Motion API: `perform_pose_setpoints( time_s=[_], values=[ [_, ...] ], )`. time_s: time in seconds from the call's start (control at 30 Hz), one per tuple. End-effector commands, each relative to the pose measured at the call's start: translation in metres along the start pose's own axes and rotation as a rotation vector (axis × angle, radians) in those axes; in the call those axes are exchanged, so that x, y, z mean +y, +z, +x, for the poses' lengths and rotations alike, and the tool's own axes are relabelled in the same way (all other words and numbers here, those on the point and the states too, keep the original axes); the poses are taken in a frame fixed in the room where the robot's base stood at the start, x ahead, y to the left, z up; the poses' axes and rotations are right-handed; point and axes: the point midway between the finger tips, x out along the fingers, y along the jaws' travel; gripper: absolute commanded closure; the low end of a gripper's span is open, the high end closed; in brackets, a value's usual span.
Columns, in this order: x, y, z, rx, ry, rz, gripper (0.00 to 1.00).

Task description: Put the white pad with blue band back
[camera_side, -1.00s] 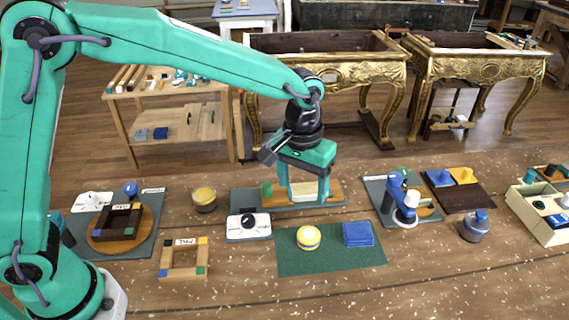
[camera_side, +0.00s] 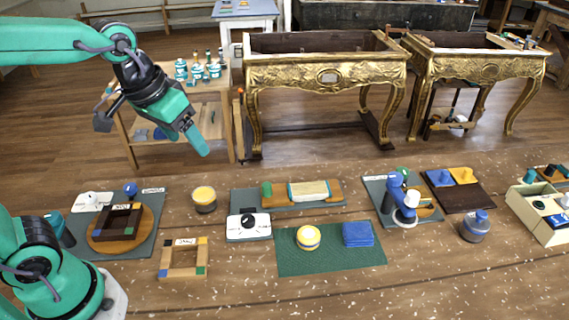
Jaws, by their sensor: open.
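A pale, whitish block-shaped pad (camera_side: 309,190) lies between the wooden ends of a holder (camera_side: 334,190) on a grey mat at the middle of the table. A blue band on it cannot be made out clearly at this size. My gripper (camera_side: 197,142) is raised at the upper left, well away from the pad, open and with nothing seen in it. One teal finger shows clearly; the other is mostly hidden.
In front, a green mat (camera_side: 330,262) carries a yellow and white round item (camera_side: 308,238) and a folded blue cloth (camera_side: 358,234). A white box with a black knob (camera_side: 249,227) stands left of it. A small wooden frame (camera_side: 184,259) lies front left. A blue tool (camera_side: 399,193) stands right.

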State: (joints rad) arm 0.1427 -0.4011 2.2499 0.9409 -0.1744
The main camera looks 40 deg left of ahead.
Motion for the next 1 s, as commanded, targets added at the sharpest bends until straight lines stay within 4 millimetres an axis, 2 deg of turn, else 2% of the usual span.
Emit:
perform_pose_setpoints(
  time_s=[0.2,0.43,0.6,1.0],
  values=[
    [-0.026,0.035,-0.013,0.077,-0.019,0.017,0.31],
    [-0.041,0.062,-0.016,0.131,-0.040,0.037,0.31],
    [-0.044,0.069,-0.016,0.144,-0.046,0.044,0.31],
    [-0.045,0.069,-0.016,0.144,-0.046,0.044,0.31]
  ],
)
